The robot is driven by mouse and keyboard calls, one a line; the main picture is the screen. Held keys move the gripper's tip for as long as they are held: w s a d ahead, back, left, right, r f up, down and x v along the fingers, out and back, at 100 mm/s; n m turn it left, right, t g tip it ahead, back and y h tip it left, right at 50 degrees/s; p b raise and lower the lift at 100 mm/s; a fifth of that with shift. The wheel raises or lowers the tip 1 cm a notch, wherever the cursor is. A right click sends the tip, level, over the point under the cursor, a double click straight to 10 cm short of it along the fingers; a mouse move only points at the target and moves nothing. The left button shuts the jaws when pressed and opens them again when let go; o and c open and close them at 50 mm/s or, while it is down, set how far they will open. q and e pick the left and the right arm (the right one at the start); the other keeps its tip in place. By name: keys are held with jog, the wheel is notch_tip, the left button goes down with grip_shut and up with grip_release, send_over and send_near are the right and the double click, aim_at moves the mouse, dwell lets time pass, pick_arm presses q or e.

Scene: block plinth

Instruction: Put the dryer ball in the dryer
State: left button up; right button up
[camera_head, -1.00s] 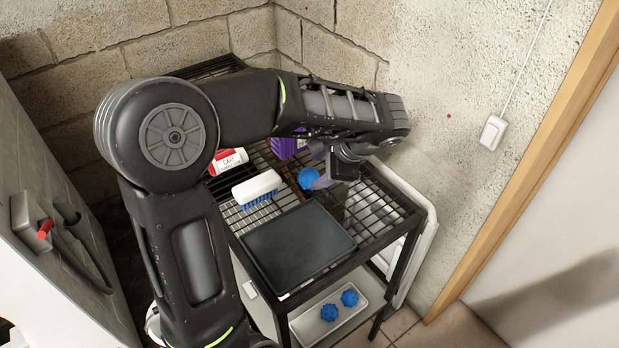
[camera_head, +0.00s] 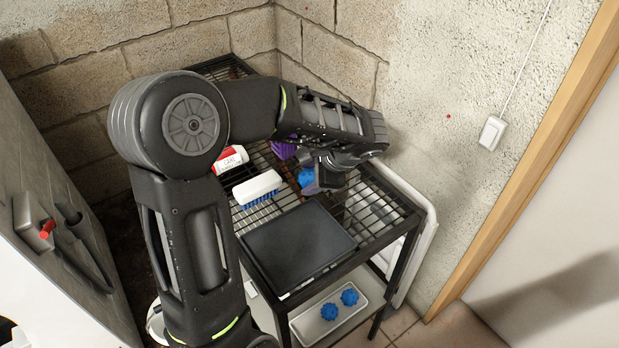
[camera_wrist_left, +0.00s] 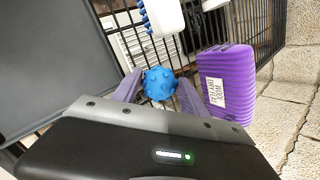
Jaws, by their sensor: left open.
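A blue knobbly dryer ball (camera_head: 306,178) rests on the black wire top of the rack, partly hidden by my left gripper (camera_head: 316,186). The left wrist view shows the ball (camera_wrist_left: 159,82) between the two purple fingers of the open left gripper (camera_wrist_left: 158,92). The fingers are on either side of it; I cannot tell whether they touch it. Two more blue balls (camera_head: 329,312) (camera_head: 349,297) are in a white tray (camera_head: 304,329) on the lower shelf. I cannot make out the dryer for certain. My right gripper is not in view.
A purple ribbed pack (camera_wrist_left: 226,80) stands close beside the ball. A white brush with blue bristles (camera_head: 257,186), a red and white packet (camera_head: 230,159) and a dark flat tray (camera_head: 297,248) are also on the rack (camera_head: 399,214). Walls close off the back and right.

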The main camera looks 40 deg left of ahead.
aim_at(310, 175)
pick_arm(q)
jog(key=shift+c, duration=0.3)
grip_shut()
notch_tip(310, 175, up, 10)
jog(key=shift+r, duration=0.1)
dwell(0.8)
dwell(0.4)
